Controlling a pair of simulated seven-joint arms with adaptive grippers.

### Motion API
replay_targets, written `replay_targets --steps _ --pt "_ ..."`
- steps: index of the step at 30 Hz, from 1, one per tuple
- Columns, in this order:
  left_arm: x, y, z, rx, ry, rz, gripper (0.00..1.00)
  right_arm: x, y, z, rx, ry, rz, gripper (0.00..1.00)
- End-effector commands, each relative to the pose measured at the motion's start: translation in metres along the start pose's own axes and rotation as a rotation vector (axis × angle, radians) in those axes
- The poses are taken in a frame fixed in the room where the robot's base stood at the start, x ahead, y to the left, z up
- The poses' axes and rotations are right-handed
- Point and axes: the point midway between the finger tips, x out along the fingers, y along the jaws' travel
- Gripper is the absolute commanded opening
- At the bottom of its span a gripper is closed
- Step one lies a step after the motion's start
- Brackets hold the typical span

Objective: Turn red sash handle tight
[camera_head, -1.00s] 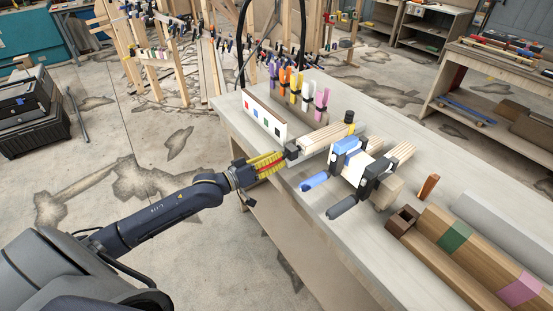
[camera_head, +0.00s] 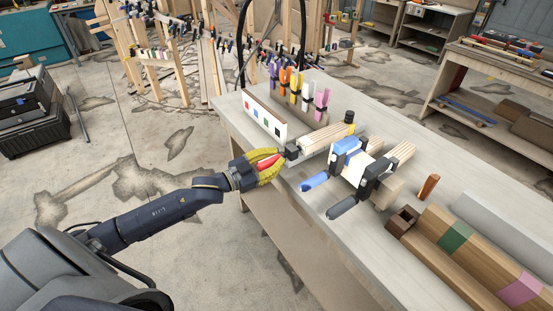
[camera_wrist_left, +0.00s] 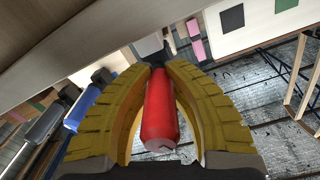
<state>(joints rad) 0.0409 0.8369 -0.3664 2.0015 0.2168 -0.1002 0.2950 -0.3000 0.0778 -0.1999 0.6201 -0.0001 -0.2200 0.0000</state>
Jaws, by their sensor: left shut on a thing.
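The red sash handle (camera_head: 267,162) sticks out past the bench's left edge, on the clamp at the end of the wood strips (camera_head: 325,137). My left gripper (camera_head: 268,163) is at it, its yellow fingers on both sides of the handle. In the left wrist view the red handle (camera_wrist_left: 160,112) lies lengthwise between the two yellow fingers (camera_wrist_left: 160,95), which close around its far end. A blue handle (camera_head: 314,181) and a dark handle (camera_head: 342,207) belong to neighbouring clamps. They also show at the left of the wrist view. My right gripper is not in view.
The bench (camera_head: 300,215) holds a white board with coloured squares (camera_head: 264,115), a rack of coloured clamps (camera_head: 300,95), and wooden blocks (camera_head: 470,250) at the right. The floor left of the bench is open around my arm.

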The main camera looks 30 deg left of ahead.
Motion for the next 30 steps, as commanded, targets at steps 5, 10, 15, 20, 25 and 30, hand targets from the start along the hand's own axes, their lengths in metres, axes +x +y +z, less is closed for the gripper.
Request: replay_targets --steps 5,10,15,20,25,30 --pt "-0.0002 0.0005 0.0013 0.128 -0.003 0.001 0.00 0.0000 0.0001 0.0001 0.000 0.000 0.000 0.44" --pt "-0.0002 0.0002 0.0014 0.221 -0.003 0.001 0.00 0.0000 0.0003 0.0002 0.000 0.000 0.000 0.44" --pt "-0.0003 0.0001 0.0016 0.280 -0.003 0.001 0.00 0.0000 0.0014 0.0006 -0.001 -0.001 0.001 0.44" --pt "-0.0003 0.0000 0.0017 0.308 -0.004 0.001 0.00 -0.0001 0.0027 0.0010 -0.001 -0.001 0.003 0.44" --pt "-0.0003 0.0000 0.0018 0.320 -0.004 0.001 0.00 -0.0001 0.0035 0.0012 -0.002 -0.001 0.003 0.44" --pt "-0.0003 -0.0001 0.0019 0.320 -0.004 0.001 0.00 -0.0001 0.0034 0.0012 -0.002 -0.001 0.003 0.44"
